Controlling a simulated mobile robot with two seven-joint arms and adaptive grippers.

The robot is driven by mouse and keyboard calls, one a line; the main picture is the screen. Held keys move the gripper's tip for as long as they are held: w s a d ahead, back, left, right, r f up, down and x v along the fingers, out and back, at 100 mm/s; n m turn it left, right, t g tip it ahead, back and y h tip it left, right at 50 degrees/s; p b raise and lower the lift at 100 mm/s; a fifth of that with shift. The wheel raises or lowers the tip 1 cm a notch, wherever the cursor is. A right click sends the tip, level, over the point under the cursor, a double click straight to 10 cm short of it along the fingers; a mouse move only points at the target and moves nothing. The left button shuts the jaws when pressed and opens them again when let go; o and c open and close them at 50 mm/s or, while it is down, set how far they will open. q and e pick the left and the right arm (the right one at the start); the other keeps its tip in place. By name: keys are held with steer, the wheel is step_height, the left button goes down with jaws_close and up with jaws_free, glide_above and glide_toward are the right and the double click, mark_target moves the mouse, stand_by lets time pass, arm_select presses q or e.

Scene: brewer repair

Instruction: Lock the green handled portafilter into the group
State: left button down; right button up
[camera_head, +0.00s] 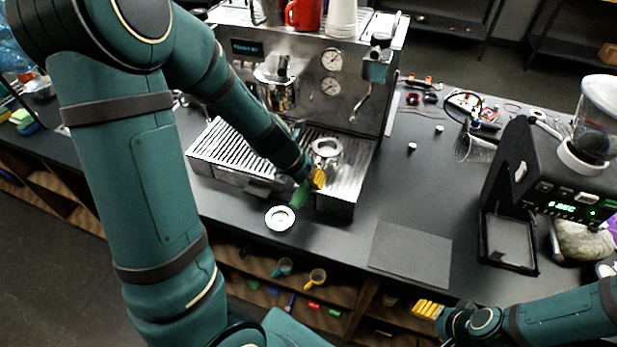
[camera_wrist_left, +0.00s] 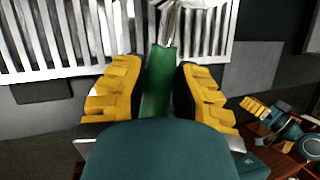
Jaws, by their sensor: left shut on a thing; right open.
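The espresso machine (camera_head: 320,60) stands at the back centre, with its chrome group (camera_head: 278,85) on the front panel. My left gripper (camera_head: 317,178) is shut on the green handle (camera_head: 301,194) of the portafilter; in the left wrist view the green handle (camera_wrist_left: 158,85) lies between the yellow fingers. The metal neck (camera_wrist_left: 169,22) points away toward the slatted drip tray (camera_head: 222,150). The portafilter's round head (camera_head: 325,147) shows over the tray's right part, below and right of the group, apart from it. My right gripper (camera_head: 427,309) is open and empty at the counter's front edge.
A white ring-shaped piece (camera_head: 280,218) lies on the counter in front of the tray. A flat dark mat (camera_head: 412,253) lies right of it. The black grinder (camera_head: 540,165) stands at the right. A red mug (camera_head: 303,14) and white cups (camera_head: 343,18) sit atop the machine.

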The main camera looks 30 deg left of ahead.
arm_select(q)
steer(key=shift+f+b, duration=0.3)
steer(key=c, duration=0.8)
jaws_free()
steer(key=shift+r, duration=0.1)
steer(key=shift+v, duration=1.85)
steer(key=v, duration=0.4)
steer(key=shift+s, duration=0.1)
